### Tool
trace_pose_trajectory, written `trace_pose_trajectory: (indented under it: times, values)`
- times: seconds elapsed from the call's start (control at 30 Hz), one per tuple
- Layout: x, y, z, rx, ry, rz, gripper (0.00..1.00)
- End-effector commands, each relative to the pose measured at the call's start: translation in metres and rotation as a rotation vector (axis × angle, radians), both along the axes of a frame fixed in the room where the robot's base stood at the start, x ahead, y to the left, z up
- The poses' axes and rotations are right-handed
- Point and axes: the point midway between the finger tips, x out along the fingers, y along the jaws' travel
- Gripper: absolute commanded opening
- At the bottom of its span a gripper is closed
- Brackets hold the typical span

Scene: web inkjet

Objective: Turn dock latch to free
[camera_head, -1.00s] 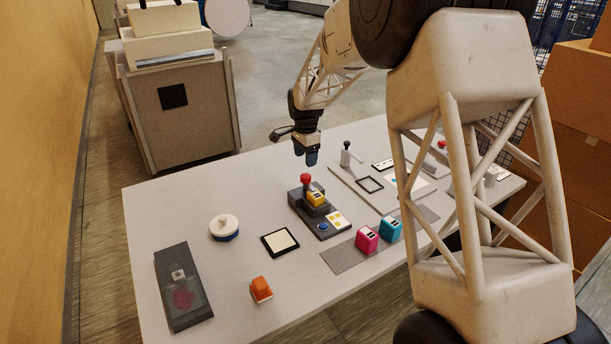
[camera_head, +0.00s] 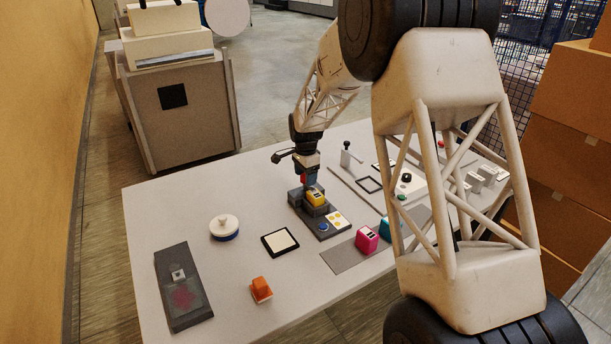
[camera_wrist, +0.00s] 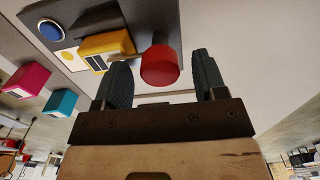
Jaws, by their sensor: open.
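The dock (camera_head: 326,225) is a dark grey block with a yellow cartridge (camera_head: 315,197) in it and a blue button (camera_head: 323,227) on its front part. Its latch appears to be the red knob (camera_wrist: 160,65), which stands at the dock's back end. My gripper (camera_head: 305,180) is down at this knob. In the wrist view, my gripper (camera_wrist: 162,80) is open, with the red knob between its two dark fingers. Gaps show on both sides of the knob, wider on the right. In the head view, the fingers mostly hide the knob.
Magenta (camera_head: 367,239) and cyan (camera_head: 385,228) cartridges stand on a grey strip right of the dock. A small lever (camera_head: 347,157) stands behind it. A black-framed white pad (camera_head: 281,242), an orange block (camera_head: 261,289) and a white round-topped piece (camera_head: 224,227) lie to the left.

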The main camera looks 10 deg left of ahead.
Motion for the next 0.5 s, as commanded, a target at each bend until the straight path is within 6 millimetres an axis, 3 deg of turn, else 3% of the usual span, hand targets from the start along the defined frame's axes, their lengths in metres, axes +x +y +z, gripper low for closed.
trace_pose_trajectory:
  times: [0.33,0.5]
  values:
    - [0.0001,0.0001,-0.0024,0.001,-0.001,0.0,0.65]
    - [0.0001,0.0001,-0.0022,0.001,-0.001,0.0,0.39]
